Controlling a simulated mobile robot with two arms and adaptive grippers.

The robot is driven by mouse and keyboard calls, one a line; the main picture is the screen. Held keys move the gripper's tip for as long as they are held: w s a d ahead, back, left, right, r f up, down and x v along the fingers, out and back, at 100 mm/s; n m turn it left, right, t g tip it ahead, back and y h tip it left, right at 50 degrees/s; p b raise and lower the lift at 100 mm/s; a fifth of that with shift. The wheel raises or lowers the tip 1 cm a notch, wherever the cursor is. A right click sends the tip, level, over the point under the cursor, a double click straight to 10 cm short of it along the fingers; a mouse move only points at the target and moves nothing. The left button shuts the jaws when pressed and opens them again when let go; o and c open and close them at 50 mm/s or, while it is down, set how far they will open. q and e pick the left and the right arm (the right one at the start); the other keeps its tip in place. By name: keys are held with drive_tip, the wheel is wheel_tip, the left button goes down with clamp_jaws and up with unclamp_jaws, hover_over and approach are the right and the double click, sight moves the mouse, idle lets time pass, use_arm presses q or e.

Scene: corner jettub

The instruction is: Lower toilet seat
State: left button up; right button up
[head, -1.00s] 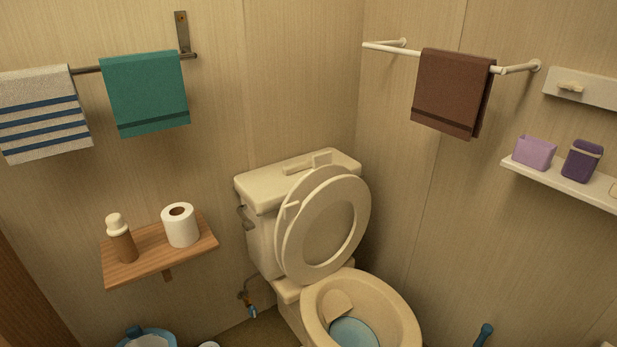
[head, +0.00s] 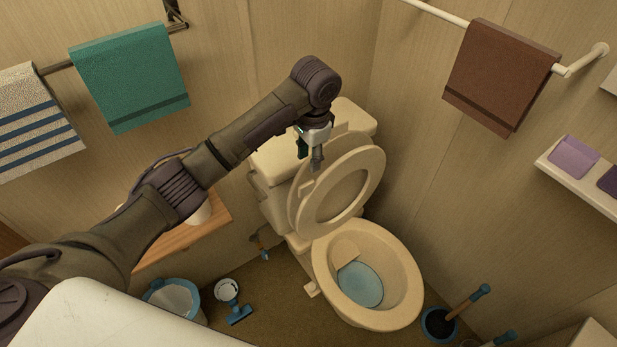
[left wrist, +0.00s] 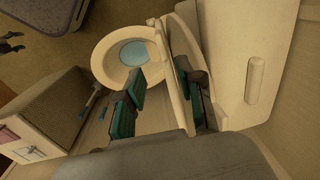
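The toilet (head: 368,310) stands in the corner with its bowl open. Its cream ring seat (head: 376,170) is raised, leaning back by the lid (head: 300,212) and the tank (head: 362,117). My left gripper (head: 311,156) is at the upper left edge of the raised seat and lid, in front of the tank. In the left wrist view its teal-padded fingers (left wrist: 162,104) are apart, and an upright cream panel edge (left wrist: 172,75) runs between them. I cannot tell whether they touch it, or whether it is seat or lid. A small dark shape at that view's left edge may be my right gripper (left wrist: 12,42).
A wooden shelf (head: 180,243) is partly behind my left arm. A blue-rimmed bin (head: 172,298) and a white-and-blue item (head: 230,297) stand on the floor left of the toilet. A plunger (head: 440,322) stands at right. A brown towel (head: 500,75) hangs on the right wall.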

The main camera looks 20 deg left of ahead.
sight(307, 184)
use_arm(q)
drive_tip(key=f, duration=0.8)
drive_tip(key=a+f, duration=0.1)
drive_tip(key=f, duration=0.2)
drive_tip(key=shift+w+f, duration=0.4)
clamp_jaws()
